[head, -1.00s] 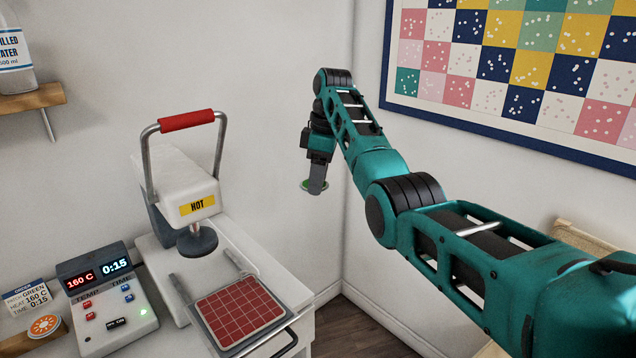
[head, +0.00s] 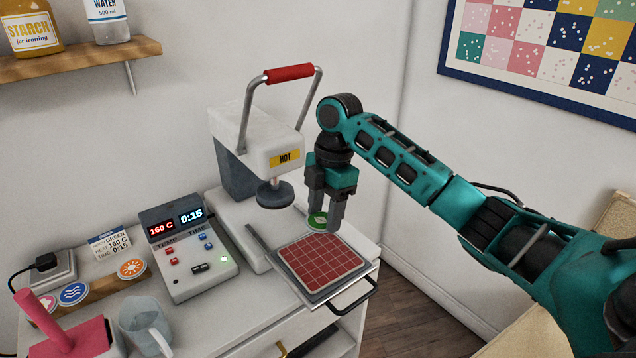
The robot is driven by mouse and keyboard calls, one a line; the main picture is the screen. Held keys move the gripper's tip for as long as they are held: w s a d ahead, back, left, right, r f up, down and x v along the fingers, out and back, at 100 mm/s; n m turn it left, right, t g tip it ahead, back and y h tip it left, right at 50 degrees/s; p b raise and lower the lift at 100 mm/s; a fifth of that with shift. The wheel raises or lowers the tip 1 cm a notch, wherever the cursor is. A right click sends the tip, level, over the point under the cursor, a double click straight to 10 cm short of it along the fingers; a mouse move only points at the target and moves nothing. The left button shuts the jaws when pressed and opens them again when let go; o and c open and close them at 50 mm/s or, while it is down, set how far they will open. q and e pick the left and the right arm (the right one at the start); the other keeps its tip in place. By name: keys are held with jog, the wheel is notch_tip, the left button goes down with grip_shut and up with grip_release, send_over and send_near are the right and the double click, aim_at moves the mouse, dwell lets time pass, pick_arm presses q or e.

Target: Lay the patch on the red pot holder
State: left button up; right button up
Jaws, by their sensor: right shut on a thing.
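The red pot holder (head: 320,262), with a pale grid, lies flat on the pulled-out tray of the heat press (head: 262,146). My right gripper (head: 326,222) points down and is shut on a round green patch (head: 317,219) with a pale mark. It holds the patch above the far edge of the pot holder, apart from it as far as I can tell. The fingers hide part of the patch. The press head is up, with its round plate (head: 275,193) to the left of my gripper. My left gripper is not in view.
A control box (head: 187,250) reading 160 C and 0:15 stands left of the press, beside an order card (head: 109,243). Several round patches, including an orange one (head: 132,268), sit on a wooden holder. A clear jug (head: 146,325) stands at the front. The press is labelled HOT.

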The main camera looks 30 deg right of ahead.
aim_at(321, 256)
jog(key=shift+s+a+f, duration=0.4)
jog(key=shift+f, duration=0.6)
notch_tip(321, 256, down, 4)
jog(key=b, duration=0.5)
jog(key=shift+f, duration=0.25)
jog(key=shift+f+b, duration=0.2)
jog(key=shift+b, duration=0.45)
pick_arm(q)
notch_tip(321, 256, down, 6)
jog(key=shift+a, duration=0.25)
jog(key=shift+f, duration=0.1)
pick_arm(e)
jog(key=o, duration=1.1)
